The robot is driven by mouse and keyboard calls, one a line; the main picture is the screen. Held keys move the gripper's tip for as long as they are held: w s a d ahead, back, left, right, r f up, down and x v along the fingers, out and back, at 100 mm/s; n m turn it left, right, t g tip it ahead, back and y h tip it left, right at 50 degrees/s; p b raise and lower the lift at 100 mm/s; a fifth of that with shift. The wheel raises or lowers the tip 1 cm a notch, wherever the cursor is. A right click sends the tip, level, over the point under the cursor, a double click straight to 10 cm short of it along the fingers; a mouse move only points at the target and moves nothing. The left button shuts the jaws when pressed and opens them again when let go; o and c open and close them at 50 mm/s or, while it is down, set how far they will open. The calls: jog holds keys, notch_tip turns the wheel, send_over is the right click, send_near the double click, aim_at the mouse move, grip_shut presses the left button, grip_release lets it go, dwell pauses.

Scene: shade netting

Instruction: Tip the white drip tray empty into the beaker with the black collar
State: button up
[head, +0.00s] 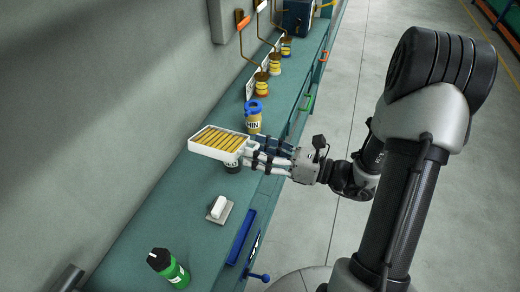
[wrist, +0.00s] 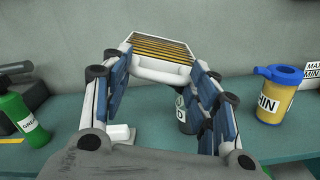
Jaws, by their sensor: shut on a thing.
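The white drip tray (head: 196,147) is held above the bench, roughly level, with yellow showing between dark ribs on its top. My gripper (head: 252,156) is shut on its near end; in the wrist view the two fingers flank the tray's white front (wrist: 158,69). The beaker with the black collar (head: 232,169) stands on the bench below the tray's near end and is mostly hidden. It shows partly behind the right finger in the wrist view (wrist: 184,120). Its contents cannot be seen.
A yellow beaker with a blue collar (head: 253,116) stands close behind. A white block on a pad (head: 218,209) and a green bottle (head: 169,267) are nearer. Yellow cups (head: 274,64) line the far bench (head: 312,57). The wall bounds the left; open floor lies right.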

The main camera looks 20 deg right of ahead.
jog(key=shift+m+p, duration=0.65)
jog(key=shift+m, duration=0.45)
dwell(0.8)
jog(key=shift+w+d+r+m+p, duration=0.15)
jog(key=shift+r+m+p, duration=0.15)
jog(key=shift+m+p, duration=0.45)
jog(key=shift+w+d+r+m+p, duration=0.1)
jog(key=shift+w+r+m+p, duration=0.15)
jog(key=shift+m+p, duration=0.5)
jog(key=shift+w+d+r+m+p, duration=0.1)
jog(key=shift+r+m+p, duration=0.2)
jog(key=shift+m+p, duration=0.45)
dwell(3.8)
